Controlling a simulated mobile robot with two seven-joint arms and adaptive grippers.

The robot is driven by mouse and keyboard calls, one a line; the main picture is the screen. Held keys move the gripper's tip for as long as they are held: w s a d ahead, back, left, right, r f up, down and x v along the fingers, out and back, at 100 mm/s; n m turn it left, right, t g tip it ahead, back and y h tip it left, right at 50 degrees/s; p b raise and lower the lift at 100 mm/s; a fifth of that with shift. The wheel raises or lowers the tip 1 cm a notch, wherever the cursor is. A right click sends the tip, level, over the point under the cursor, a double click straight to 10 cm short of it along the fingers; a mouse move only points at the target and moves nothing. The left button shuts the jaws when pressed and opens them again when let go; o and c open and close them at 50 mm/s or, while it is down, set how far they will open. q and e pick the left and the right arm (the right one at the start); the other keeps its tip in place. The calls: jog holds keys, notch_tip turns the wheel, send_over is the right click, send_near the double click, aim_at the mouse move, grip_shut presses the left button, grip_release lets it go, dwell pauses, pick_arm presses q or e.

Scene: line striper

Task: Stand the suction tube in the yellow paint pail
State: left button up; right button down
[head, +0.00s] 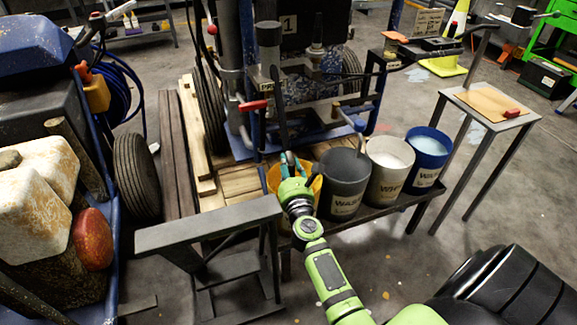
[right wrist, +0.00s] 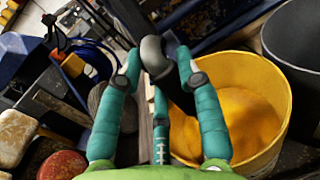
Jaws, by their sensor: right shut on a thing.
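The yellow paint pail (head: 272,181) stands on the low bench, partly hidden behind my right gripper (head: 290,160). In the right wrist view the yellow pail (right wrist: 272,72) is at the right, open at the top with yellow paint inside. My right gripper's teal fingers (right wrist: 158,70) are shut on the dark suction tube (right wrist: 179,92), beside and over the pail's left rim. The tube also shows in the head view (head: 279,105), rising above the fingers. I cannot tell whether its lower end is inside the pail. My left gripper is not in view.
A dark grey pail (head: 344,178), a white pail (head: 389,168) and a blue pail (head: 427,158) stand in a row right of the yellow one. The blue striper machine stands close behind. A small table (head: 462,97) is at the right.

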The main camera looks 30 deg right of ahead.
jog(key=shift+r, duration=0.1)
jog(key=c, duration=0.8)
grip_release()
jog(key=shift+o, duration=0.2)
jog(key=shift+s+a+f, duration=0.1)
jog(key=shift+s+f, duration=0.1)
jog(key=shift+s, duration=0.05)
jog(key=v, duration=1.1)
jog(key=shift+s+r, duration=0.25)
jog(key=shift+a, duration=0.15)
